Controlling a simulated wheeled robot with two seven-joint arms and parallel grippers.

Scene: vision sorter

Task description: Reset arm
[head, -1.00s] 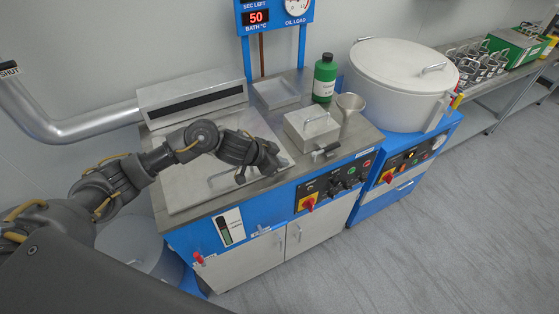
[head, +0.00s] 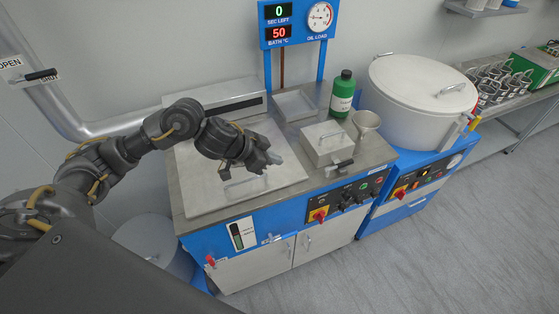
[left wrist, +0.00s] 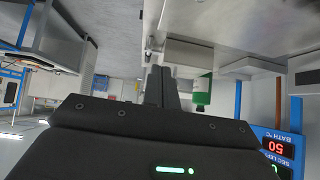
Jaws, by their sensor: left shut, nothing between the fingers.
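My left gripper (head: 274,158) is over the flat metal lid (head: 205,185) of the blue-fronted machine, a little left of the small lidded metal box (head: 322,140). It is shut and empty; its closed fingers (left wrist: 160,85) also show in the left wrist view. It partly covers the lid and its handle (head: 243,187). My left arm reaches in from the left. My right gripper is out of view.
A large white lidded drum (head: 420,98) is farther right. A blue display panel (head: 297,23) rises behind. A lever (head: 40,76) is on the wall. The floor at right is clear.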

